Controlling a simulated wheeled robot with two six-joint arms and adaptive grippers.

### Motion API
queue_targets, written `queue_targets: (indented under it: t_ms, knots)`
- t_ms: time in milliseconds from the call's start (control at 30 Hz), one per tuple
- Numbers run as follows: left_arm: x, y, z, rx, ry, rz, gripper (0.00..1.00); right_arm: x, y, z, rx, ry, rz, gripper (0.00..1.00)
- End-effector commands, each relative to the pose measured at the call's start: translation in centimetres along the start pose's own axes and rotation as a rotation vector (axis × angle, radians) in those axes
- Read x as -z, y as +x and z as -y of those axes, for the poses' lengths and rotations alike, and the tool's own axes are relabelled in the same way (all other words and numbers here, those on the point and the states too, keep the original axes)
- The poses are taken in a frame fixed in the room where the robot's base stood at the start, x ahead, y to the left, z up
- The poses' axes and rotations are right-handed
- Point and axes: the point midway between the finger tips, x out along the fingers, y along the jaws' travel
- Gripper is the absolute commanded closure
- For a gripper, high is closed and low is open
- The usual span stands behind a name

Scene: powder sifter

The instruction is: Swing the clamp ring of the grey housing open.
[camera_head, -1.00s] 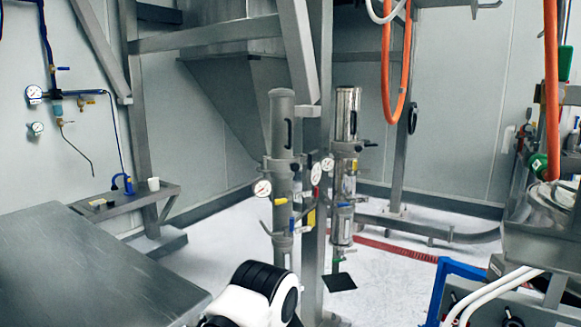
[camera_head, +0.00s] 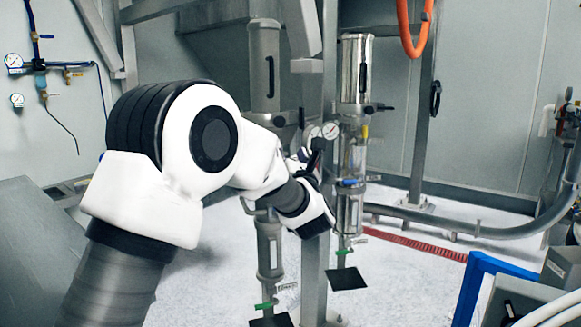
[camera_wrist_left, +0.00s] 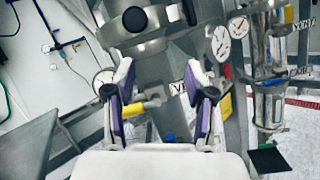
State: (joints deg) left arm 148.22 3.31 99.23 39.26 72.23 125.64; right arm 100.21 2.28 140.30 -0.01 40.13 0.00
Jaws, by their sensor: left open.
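The grey housing (camera_head: 264,65) is the left of two upright cylinders. My left arm covers its middle in the head view. Its clamp ring (camera_head: 258,117) shows only in part above my arm, with a black knob (camera_head: 279,121). In the left wrist view the ring (camera_wrist_left: 150,45) crosses the top, with the knob (camera_wrist_left: 135,19) at its front. My left gripper (camera_wrist_left: 161,98) is open, its purple-padded fingers apart just below the ring. A yellow handle (camera_wrist_left: 140,108) shows beyond and between the fingers. In the head view the gripper (camera_head: 306,162) is partly hidden.
A shiny metal cylinder (camera_head: 356,70) stands just to the right, with a gauge (camera_head: 331,130) between the two. A steel post (camera_head: 314,270) rises beside the housing. A steel table (camera_head: 35,240) is at the left and a blue frame (camera_head: 480,275) at the lower right.

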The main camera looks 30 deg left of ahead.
Motion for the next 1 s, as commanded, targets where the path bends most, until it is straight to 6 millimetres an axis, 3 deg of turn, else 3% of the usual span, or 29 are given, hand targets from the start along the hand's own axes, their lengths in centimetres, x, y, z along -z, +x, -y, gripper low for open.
queue_targets:
  t_ms: [33,167,500,600,867,1000]
  knots:
    - [-0.8,-0.2,-0.8,-0.015,-0.021,0.020,0.45,-0.1,1.2,0.0,0.000,0.000,0.001,1.00]
    - [-2.4,0.5,-1.9,-0.028,-0.039,0.036,0.45,-0.1,0.9,0.0,0.000,0.000,0.002,1.00]
    - [-2.7,6.5,-2.0,-0.025,-0.035,0.035,0.45,0.0,-0.5,0.0,0.000,0.000,0.000,1.00]
    - [-2.6,7.5,-2.0,-0.025,-0.034,0.035,0.45,0.0,-0.6,0.0,0.000,0.000,0.001,1.00]
    - [-2.5,7.8,-1.9,-0.023,-0.032,0.035,0.45,0.0,-0.5,0.0,0.000,0.000,0.001,1.00]
    - [-2.5,7.8,-1.9,-0.023,-0.032,0.035,0.95,0.0,-0.5,0.0,0.000,0.000,0.001,1.00]
